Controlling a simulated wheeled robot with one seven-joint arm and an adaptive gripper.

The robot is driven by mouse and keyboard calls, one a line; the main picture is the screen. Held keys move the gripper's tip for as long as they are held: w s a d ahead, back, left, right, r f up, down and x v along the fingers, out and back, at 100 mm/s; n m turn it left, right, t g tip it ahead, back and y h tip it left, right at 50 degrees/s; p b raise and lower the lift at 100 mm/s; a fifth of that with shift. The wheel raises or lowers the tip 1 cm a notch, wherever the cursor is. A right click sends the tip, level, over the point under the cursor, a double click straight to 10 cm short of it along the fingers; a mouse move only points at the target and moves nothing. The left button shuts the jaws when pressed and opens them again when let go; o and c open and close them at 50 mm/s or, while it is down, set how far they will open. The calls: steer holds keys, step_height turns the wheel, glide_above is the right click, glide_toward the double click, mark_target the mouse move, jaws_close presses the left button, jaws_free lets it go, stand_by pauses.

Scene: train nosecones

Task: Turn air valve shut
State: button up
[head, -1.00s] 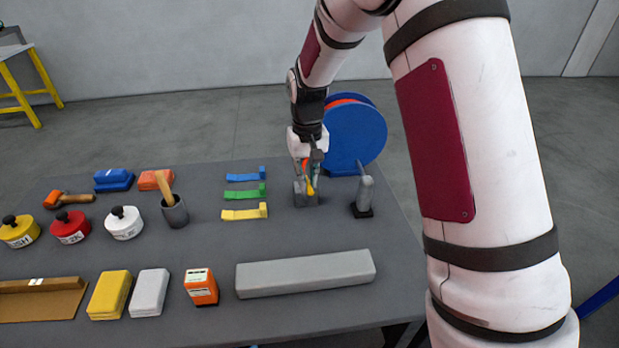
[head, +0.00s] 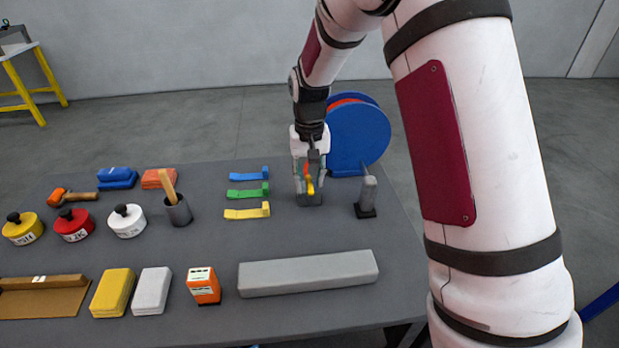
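The air valve (head: 311,199) is a small grey block with a yellow and red handle (head: 310,188) on top. It stands on the table near its back right, left of a grey cylinder. My gripper (head: 309,180) points down over the valve, its fingers on either side of the handle. The fingers hide part of the handle, and I cannot tell whether they press on it or are only around it. The handle's exact angle is hard to read.
A blue reel (head: 358,135) stands behind the valve, and the grey cylinder (head: 367,194) on a dark base stands close to its right. Blue, green and yellow (head: 247,212) brackets lie to its left. A long grey bar (head: 308,273) lies in front, with clear table between.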

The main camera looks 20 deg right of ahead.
mark_target(309, 184)
step_height(309, 184, up, 12)
stand_by(0.7)
